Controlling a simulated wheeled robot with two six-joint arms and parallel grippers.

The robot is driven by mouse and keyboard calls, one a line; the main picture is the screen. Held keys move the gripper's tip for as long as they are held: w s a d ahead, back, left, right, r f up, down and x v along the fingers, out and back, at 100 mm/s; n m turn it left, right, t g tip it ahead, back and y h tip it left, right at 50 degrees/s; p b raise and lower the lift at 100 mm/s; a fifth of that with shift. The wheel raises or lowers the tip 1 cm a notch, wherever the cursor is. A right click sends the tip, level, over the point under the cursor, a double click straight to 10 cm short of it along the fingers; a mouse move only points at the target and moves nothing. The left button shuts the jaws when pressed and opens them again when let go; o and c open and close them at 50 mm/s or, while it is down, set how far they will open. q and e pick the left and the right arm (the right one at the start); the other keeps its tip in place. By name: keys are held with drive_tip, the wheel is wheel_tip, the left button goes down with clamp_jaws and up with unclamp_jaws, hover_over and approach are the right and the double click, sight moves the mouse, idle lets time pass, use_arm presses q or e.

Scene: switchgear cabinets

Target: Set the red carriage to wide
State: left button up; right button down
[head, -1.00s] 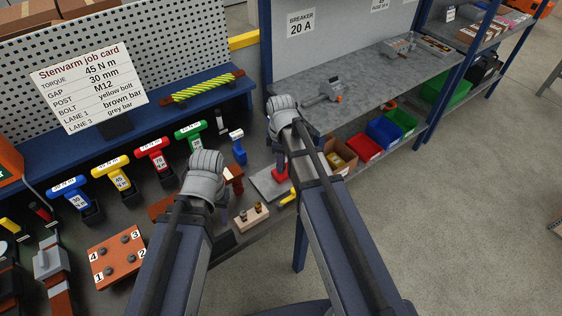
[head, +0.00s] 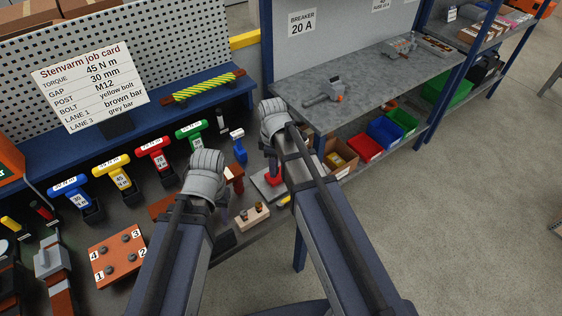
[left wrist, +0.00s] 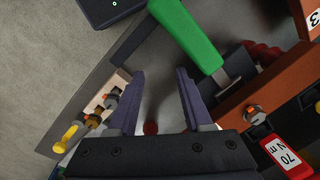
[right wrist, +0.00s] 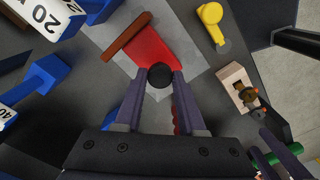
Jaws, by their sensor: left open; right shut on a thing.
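The red carriage (right wrist: 146,50) sits on a grey plate (right wrist: 100,34) in the right wrist view, with a dark round knob (right wrist: 160,75) at its near end. My right gripper (right wrist: 158,88) is shut on that knob. In the head view the red carriage (head: 273,179) shows partly below my right wrist, and the fingers are mostly hidden by the arm. No marking for wide is readable. My left gripper (left wrist: 160,86) is open and empty in the left wrist view, near a green-handled tool (left wrist: 188,34).
A wooden block with bolts (head: 251,216) stands near the carriage. A brown bar (right wrist: 126,37) lies beside it, and a yellow piece (right wrist: 211,22) is to the right. Torque tools (head: 110,170) stand in a row. A job card (head: 90,88) reads gap 30 mm.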

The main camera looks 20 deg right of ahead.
sight(270, 178)
drive_tip(key=shift+s+a, duration=0.35)
drive_tip(key=shift+a, duration=0.5)
use_arm(q)
drive_tip(key=shift+d, duration=0.1)
use_arm(e)
drive_tip(key=c, duration=0.5)
unclamp_jaws()
drive_tip(key=shift+a, duration=0.1)
use_arm(q)
wheel_tip(270, 178, up, 8)
drive_tip(key=p, duration=0.7)
drive_tip(key=shift+p, duration=0.4)
use_arm(e)
wheel_tip(270, 178, up, 8)
use_arm(q)
drive_tip(key=shift+f, duration=0.15)
use_arm(e)
drive_tip(key=shift+f, duration=0.2)
